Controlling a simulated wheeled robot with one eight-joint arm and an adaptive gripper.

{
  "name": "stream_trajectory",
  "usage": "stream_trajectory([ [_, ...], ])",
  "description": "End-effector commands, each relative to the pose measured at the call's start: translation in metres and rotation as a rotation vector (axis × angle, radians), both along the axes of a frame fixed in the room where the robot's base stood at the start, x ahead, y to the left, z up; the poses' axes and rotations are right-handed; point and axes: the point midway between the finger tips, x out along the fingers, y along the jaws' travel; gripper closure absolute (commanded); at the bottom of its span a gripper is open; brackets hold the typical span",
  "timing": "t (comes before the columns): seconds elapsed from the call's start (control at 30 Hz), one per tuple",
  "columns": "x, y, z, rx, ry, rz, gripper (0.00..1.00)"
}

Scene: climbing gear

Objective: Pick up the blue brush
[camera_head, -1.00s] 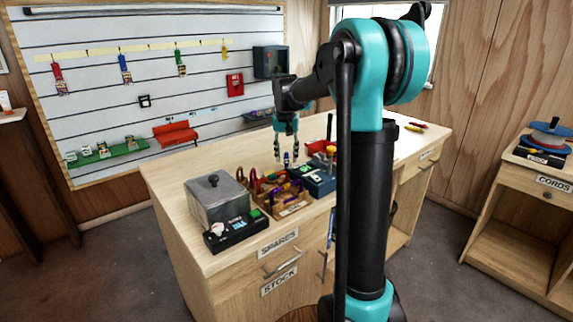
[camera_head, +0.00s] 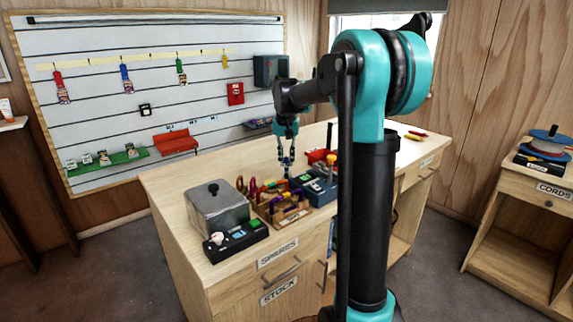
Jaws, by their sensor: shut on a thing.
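My gripper (camera_head: 286,158) points down over the wooden workbench, above the back of the tool rack. Its fingers are closed around a small upright blue item, the blue brush (camera_head: 286,163). Only a little blue shows between and just below the fingertips, so the brush's full shape and whether its lower end touches anything cannot be told. The wooden rack (camera_head: 276,216) holds several tools with purple, red and yellow parts.
A grey lidded metal box (camera_head: 217,208) and a black tray (camera_head: 235,239) stand left of the rack. A dark blue box (camera_head: 318,188) and a red holder (camera_head: 316,157) stand to its right. The bench's back left is clear.

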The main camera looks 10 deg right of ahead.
Motion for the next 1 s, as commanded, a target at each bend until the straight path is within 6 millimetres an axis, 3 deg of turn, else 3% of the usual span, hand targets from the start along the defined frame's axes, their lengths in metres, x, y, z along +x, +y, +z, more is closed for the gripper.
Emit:
stream_trajectory([
  [0.17, 0.0, 0.0, 0.033, 0.0, 0.0, 0.0, 1.0],
  [0.6, 0.0, 0.0, 0.146, 0.0, 0.0, 0.0, 1.0],
  [0.8, 0.0, 0.0, 0.173, 0.0, 0.0, 0.0, 1.0],
  [1.0, 0.0, 0.0, 0.182, 0.0, 0.0, 0.0, 1.0],
])
